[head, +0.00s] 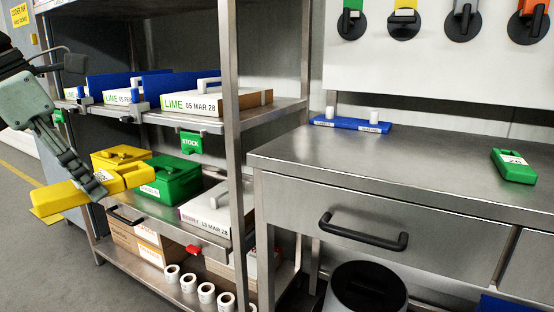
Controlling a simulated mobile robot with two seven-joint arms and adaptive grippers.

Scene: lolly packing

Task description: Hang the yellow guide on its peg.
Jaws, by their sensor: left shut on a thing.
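My left gripper (98,187) is at the left, in front of the shelving rack, with its fingers closed on the yellow guide (62,197). The guide is a long yellow block with a pale label near the fingers. It is held in the air, tilted up to the right, and the fingers hide part of its middle. A round black wall fitting with a yellow part (403,16) is at the top right, between a green one and a grey one. Its top is cut off by the picture edge. My right gripper is not in view.
A yellow box (112,157) and a green box (172,184) stand on the rack close behind the guide. A rack post (232,120) stands between the guide and the steel bench (400,160). A green block (513,166) lies on the bench, whose middle is clear.

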